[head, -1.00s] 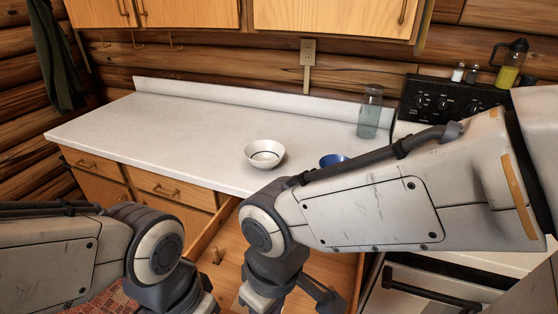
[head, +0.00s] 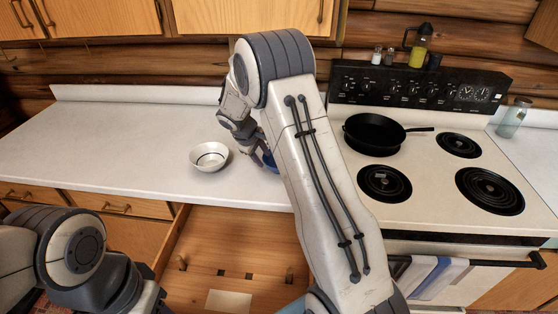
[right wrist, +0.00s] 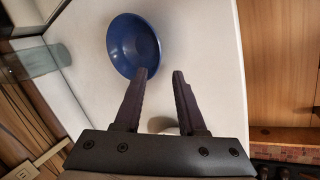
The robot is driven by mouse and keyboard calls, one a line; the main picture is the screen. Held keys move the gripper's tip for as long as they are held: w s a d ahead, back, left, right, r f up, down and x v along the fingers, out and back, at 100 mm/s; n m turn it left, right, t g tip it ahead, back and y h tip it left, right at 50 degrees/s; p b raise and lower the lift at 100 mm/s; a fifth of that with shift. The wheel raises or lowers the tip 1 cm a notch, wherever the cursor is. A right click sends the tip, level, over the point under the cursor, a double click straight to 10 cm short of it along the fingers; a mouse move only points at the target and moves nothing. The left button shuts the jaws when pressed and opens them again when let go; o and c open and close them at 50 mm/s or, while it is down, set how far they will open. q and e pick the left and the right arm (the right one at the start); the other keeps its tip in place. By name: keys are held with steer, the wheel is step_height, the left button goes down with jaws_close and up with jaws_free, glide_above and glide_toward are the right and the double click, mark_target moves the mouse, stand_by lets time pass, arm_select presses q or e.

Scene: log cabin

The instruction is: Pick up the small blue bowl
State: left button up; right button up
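The small blue bowl (head: 271,161) is on the white counter near its front edge, mostly hidden behind my right arm in the head view. In the right wrist view the blue bowl (right wrist: 133,46) shows nearly whole, and it looks empty. My right gripper (right wrist: 160,72) is open, with nothing held between its fingers. Its left fingertip overlaps the bowl's near rim in that view; I cannot tell if they touch. In the head view my right gripper (head: 250,148) is over the counter just left of the blue bowl. My left arm is low at the left, and its fingers are out of sight.
A white bowl (head: 209,156) sits left of the blue one on the counter (head: 100,140). An open drawer (head: 225,250) juts out below. At the right are the stove (head: 420,205), a black pan (head: 373,133) and a glass jar (head: 513,118). The counter's left side is clear.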

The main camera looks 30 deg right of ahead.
steer(key=x, duration=0.2)
steer(key=shift+d+f, duration=0.2)
steer(key=shift+f, duration=0.1)
steer(key=shift+d+f+p, duration=0.2)
steer(key=shift+f+p, duration=0.05)
steer(key=shift+p, duration=0.25)
steer(key=p+x, duration=0.1)
steer(key=x, duration=0.2)
steer(key=shift+d+f, duration=0.2)
steer(key=shift+d, duration=0.1)
steer(key=shift+w+d+f+p, duration=0.15)
steer(key=shift+f+p, duration=0.15)
steer(key=shift+f, duration=0.1)
jaws_close()
